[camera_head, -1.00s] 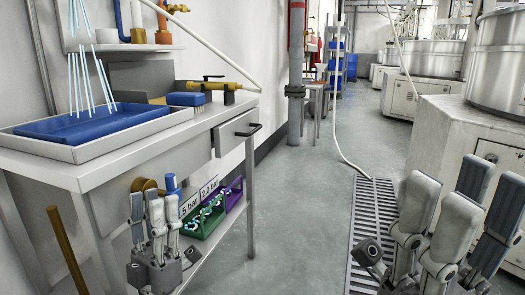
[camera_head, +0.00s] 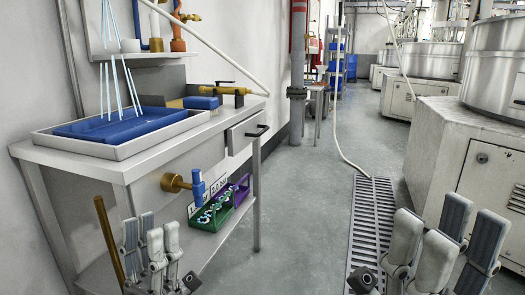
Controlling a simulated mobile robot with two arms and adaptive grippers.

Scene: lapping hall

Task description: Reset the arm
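My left gripper (camera_head: 151,238) is at the lower left, fingers pointing up, in front of the workbench's lower part. Its fingers stand apart with nothing between them. My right gripper (camera_head: 443,240) is at the lower right, fingers up, before the floor grate and a pale machine cabinet. Its fingers are also spread and empty. The lower parts of both grippers are cut off by the bottom edge of the picture.
The workbench (camera_head: 145,165) at left carries a tray with a blue insert (camera_head: 118,126) and thin rods. Green (camera_head: 211,216) and purple (camera_head: 243,193) bins sit below. A pale machine cabinet (camera_head: 435,150) stands right. Open floor (camera_head: 300,230) lies between, with a hose (camera_head: 341,130) and grate (camera_head: 369,215).

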